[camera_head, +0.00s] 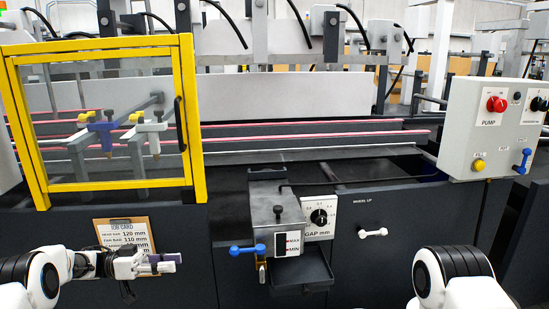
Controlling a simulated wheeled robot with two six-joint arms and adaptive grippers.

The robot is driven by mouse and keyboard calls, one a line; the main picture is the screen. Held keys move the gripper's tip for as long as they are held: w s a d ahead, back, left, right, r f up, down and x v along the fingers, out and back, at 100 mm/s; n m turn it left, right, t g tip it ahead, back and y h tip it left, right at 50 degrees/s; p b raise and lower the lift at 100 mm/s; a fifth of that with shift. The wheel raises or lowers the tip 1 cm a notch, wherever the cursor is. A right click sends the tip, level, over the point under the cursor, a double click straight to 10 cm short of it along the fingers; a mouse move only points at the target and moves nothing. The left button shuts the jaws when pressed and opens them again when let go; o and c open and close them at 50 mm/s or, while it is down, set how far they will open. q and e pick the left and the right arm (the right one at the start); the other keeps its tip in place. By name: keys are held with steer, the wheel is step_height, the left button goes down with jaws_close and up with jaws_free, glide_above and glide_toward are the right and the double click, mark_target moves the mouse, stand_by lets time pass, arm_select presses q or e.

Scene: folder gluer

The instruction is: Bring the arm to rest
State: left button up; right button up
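My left arm comes in from the lower left, and its gripper (165,264) points right, in front of the dark machine front just below the job card (125,235). Its two pale fingertips lie close together at this angle, so I cannot tell whether they are open or shut. I see no object clearly held in it. My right arm (450,275) shows only as white and black links at the lower right. Its gripper is out of view.
A yellow-framed clear guard (187,120) stands above the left gripper. To the right are a glue unit with a blue-handled valve (247,250), a gap dial (319,217), a white handle (373,232) and a control box (490,130) with red and black knobs.

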arm_select(q)
steer(key=s+d+f+n+t+y, duration=0.4)
steer(key=d+f+n+t, duration=0.65)
steer(key=f+n, duration=0.3)
steer(key=s+a+f+n+g+y, duration=0.1)
steer(key=s+f+g+y, duration=0.1)
steer(key=s+f+y, duration=0.45)
steer(key=s+a+f+n+g+y, duration=0.2)
steer(key=s+f+y, duration=0.1)
steer(key=s+f, duration=0.6)
steer(key=s+a+m+g+y, duration=0.1)
steer(key=s+a+g+y, duration=0.25)
steer(key=s, duration=0.75)
steer(key=s+a+g+y, duration=0.2)
steer(key=s+a+g, duration=0.2)
steer(key=s, duration=0.7)
step_height(320, 180, up, 14)
steer(key=m+p, duration=0.1)
steer(key=p, duration=1.4)
steer(key=shift+w+d+r, duration=0.2)
steer(key=shift+d+r, duration=0.05)
